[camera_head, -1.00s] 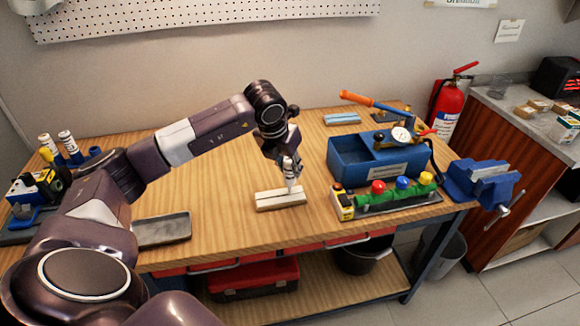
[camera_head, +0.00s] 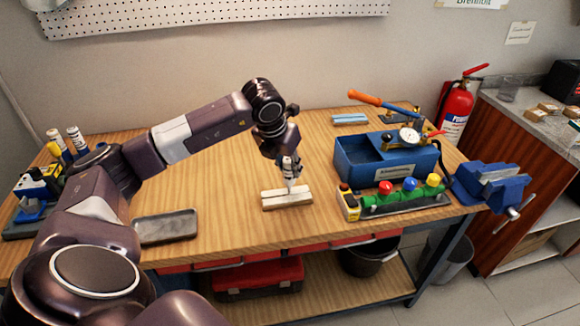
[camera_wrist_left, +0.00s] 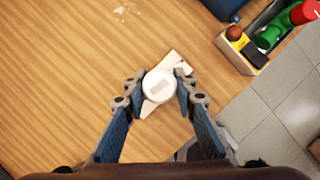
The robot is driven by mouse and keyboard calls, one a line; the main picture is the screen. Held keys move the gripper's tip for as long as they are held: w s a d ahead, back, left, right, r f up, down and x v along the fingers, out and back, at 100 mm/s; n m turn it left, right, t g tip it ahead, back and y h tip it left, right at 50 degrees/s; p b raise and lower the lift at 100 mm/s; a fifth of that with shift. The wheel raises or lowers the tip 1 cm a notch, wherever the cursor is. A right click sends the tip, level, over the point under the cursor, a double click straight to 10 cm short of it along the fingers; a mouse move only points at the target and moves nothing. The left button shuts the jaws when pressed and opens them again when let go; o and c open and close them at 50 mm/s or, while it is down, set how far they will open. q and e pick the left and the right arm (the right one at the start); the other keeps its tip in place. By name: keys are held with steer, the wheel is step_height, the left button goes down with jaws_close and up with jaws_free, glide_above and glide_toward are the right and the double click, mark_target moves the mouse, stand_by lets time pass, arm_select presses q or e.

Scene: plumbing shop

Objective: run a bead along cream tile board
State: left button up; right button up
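The cream tile board (camera_head: 272,204) lies flat near the front edge of the workbench, with a seam along its length. My left gripper (camera_head: 288,168) is above it, shut on a white tube with a pointed nozzle (camera_head: 290,182). The nozzle points down at the middle of the board; I cannot tell whether its tip touches. In the left wrist view the round white end of the tube (camera_wrist_left: 160,86) sits between the fingers (camera_wrist_left: 158,96) and hides the middle of the board (camera_wrist_left: 150,107). My right gripper is not in view.
A green manifold with coloured knobs (camera_head: 411,192) and a blue pump box (camera_head: 375,168) stand right of the board. A grey tray (camera_head: 166,226) lies to its left. A blue vise (camera_head: 490,184) is at the right end. The wooden bench top (camera_head: 230,195) around the board is clear.

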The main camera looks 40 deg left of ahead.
arm_select(q)
steer(key=shift+c, duration=1.2)
steer(key=shift+s+a+b, duration=0.5)
steer(key=shift+s+a, duration=0.05)
steer(key=shift+s, duration=0.15)
steer(key=shift+o, duration=0.6)
steer(key=shift+c, duration=0.6)
steer(key=shift+s+a+b, duration=0.6)
steer(key=shift+s, duration=0.1)
steer(key=shift+s, duration=0.1)
